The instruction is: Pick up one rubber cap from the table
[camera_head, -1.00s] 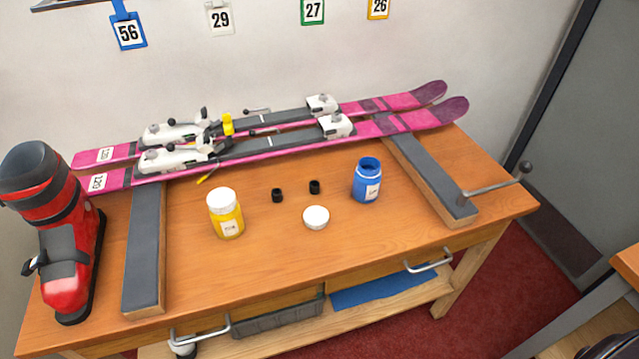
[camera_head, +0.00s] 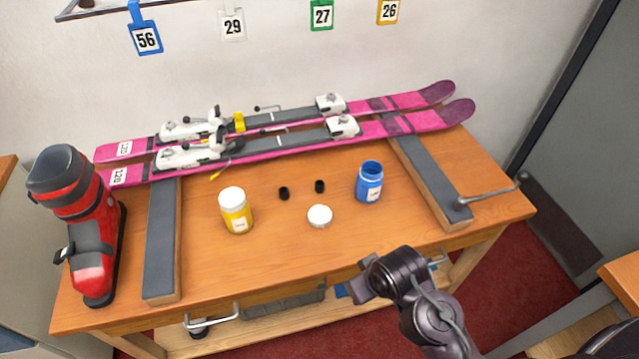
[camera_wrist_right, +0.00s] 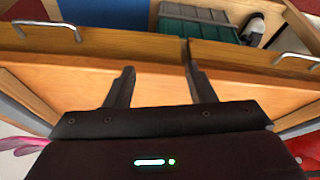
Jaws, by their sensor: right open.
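Two small black rubber caps stand apart on the wooden table (camera_head: 270,255): a left cap (camera_head: 284,193) and a right cap (camera_head: 320,186). Both lie between a yellow jar with a white lid (camera_head: 236,212) and an open blue jar (camera_head: 369,184). A loose white lid (camera_head: 320,216) lies just in front of the right cap. My right gripper (camera_head: 364,286) is at the table's front edge, well short of the caps. In the right wrist view its fingers (camera_wrist_right: 158,72) are apart and empty, facing the drawer fronts. My left gripper is out of view.
Pink skis (camera_head: 405,123) with bindings lie along the back on two padded rests, left (camera_head: 161,250) and right (camera_head: 425,170). A red ski boot (camera_head: 92,235) stands at the left end. A clamp handle (camera_head: 490,194) sticks out at right. The front middle of the table is clear.

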